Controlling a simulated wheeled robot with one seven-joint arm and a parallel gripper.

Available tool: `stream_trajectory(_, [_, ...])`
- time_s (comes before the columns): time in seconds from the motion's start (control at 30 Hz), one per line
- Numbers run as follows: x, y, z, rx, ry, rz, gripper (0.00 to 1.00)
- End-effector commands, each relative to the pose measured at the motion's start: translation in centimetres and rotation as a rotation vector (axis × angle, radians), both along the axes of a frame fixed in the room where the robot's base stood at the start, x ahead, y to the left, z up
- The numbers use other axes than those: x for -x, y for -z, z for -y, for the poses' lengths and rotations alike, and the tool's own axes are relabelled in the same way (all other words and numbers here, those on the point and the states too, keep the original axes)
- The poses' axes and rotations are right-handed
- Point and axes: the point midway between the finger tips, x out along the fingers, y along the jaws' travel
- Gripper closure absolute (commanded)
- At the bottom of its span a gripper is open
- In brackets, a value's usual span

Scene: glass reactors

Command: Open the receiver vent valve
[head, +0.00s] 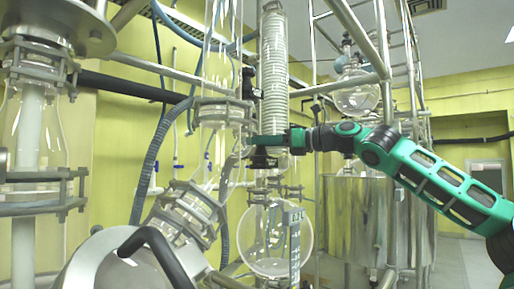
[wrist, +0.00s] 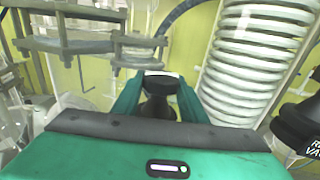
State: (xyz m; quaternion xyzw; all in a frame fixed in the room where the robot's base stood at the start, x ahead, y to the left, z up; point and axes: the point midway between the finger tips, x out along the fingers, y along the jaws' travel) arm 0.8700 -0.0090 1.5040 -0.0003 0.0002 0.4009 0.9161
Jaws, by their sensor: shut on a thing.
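In the head view the fingers hide most of the knob. The round glass receiver (head: 268,240) hangs below, with a small marked plate at its right.
A black labelled part (wrist: 302,126), its lettering cut off, is close at the right in the wrist view. Clamped glass flanges (head: 222,112) stand close at the left. A steel vessel (head: 350,220) stands behind.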

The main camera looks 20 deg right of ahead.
Motion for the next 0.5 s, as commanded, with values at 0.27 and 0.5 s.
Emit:
stream_trajectory(0.27, [-0.07,0.01,0.01,-0.003,-0.188,-0.002,0.84])
stream_trajectory(0.5, [-0.05,0.02,0.01,-0.001,-0.277,-0.002,0.84])
